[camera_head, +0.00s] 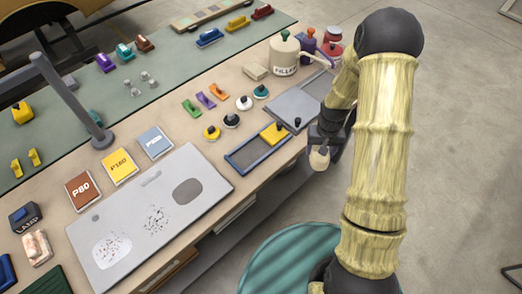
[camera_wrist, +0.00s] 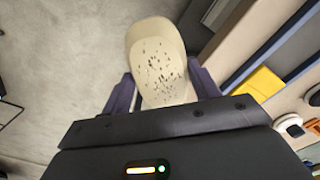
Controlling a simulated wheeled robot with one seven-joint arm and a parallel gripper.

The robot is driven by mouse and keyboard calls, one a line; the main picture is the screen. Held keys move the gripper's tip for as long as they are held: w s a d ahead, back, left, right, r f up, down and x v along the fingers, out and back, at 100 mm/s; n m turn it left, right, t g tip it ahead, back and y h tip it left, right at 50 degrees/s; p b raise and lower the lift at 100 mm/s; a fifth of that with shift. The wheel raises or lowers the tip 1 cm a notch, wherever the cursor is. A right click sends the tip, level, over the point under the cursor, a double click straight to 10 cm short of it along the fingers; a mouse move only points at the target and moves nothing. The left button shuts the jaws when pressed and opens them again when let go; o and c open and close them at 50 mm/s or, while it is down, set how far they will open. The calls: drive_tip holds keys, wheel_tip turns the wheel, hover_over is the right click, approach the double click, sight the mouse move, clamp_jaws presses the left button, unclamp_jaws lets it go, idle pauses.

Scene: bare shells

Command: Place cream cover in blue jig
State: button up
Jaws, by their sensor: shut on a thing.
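The cream cover (camera_wrist: 157,52), a rounded shell with many small dark pits on its face, sits between the fingers of my gripper (camera_wrist: 162,92) in the wrist view. In the head view my gripper (camera_head: 325,138) is shut on the cover (camera_head: 319,159) and holds it past the bench's right edge, right of the blue jig. The blue jig (camera_head: 243,164) is a shallow rectangular frame on the bench. The jig also shows at the right of the wrist view (camera_wrist: 275,47).
A grey plate (camera_head: 292,104) lies just behind the jig. A grey board (camera_head: 150,215) with speckled patches lies to its left. Open floor lies to the right.

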drive_tip(key=shift+d, duration=0.2)
drive_tip(key=shift+w+a+n, duration=0.15)
drive_tip(key=shift+a+n, duration=0.35)
drive_tip(key=a+r+n+b, duration=0.2)
drive_tip(key=a+r+n, duration=0.1)
drive_tip(key=a+n, duration=0.8)
drive_tip(key=a+r+n+b, duration=0.2)
drive_tip(key=a+r+n, duration=0.2)
drive_tip(key=a+n, duration=0.8)
drive_tip(key=n, duration=0.3)
drive_tip(key=shift+w+a+n, duration=0.2)
drive_tip(key=shift+w+n, duration=0.1)
drive_tip(key=shift+w, duration=0.1)
wheel_tip(320, 180, down, 6)
drive_tip(key=shift+r+p, duration=0.2)
drive_tip(key=shift+p, duration=0.25)
drive_tip(key=shift+w+f, duration=0.1)
drive_tip(key=shift+f, duration=0.2)
